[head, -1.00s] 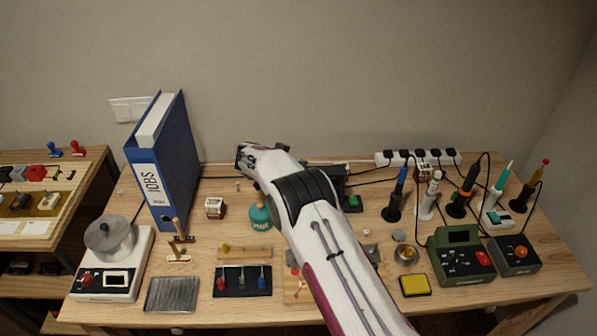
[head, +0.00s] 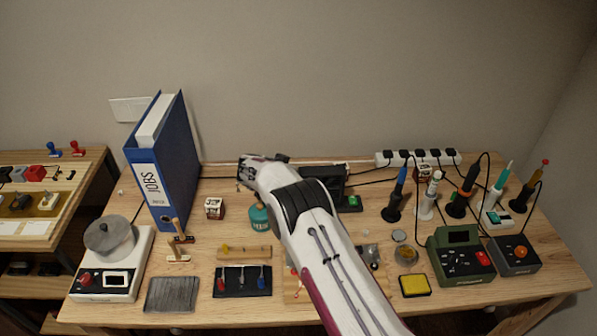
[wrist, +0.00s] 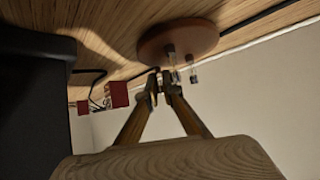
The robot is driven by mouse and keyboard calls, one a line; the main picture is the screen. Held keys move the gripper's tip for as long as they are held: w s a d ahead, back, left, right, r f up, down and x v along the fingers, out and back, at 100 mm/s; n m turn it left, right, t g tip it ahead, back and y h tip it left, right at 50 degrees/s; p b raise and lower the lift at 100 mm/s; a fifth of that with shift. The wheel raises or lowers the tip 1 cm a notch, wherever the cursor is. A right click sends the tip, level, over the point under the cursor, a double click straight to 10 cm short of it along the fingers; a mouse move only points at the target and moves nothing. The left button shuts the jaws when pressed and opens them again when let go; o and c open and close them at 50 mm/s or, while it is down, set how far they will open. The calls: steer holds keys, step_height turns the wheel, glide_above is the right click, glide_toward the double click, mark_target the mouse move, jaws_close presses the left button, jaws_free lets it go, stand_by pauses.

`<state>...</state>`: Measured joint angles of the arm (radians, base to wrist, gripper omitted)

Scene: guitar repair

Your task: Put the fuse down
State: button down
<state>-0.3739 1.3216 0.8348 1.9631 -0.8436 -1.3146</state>
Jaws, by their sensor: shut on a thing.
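My gripper (wrist: 162,87) shows in the wrist view, its two narrow fingers closing to a small gap at the tips. It is shut on a small fuse, of which little shows between the tips. A round reddish-brown disc (wrist: 160,44) lies against the tabletop just beyond the fingertips. Two small clear tubes with metal ends, which look like fuses (wrist: 193,70), stick out from the disc. Whether one of them is the held fuse I cannot tell. In the head view my wrist hides the fingertips and disc, at the back of the bench left of centre.
The wrist view appears upside down, with red blocks (wrist: 118,94) and a large dark block (wrist: 35,95) on its left. In the head view a blue binder (head: 170,165) stands left of my wrist, with a small box (head: 214,208) and teal bottle (head: 257,217) closer.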

steer(key=shift+f, duration=0.1)
steer(key=c, duration=2.2)
jaws_free()
steer(key=shift+c, duration=0.2)
steer(key=shift+v, duration=1.3)
steer(key=v, duration=0.9)
steer(key=shift+s+r, duration=0.15)
steer(key=shift+r, duration=0.1)
steer(key=shift+a, duration=0.1)
steer(key=shift+r, duration=0.1)
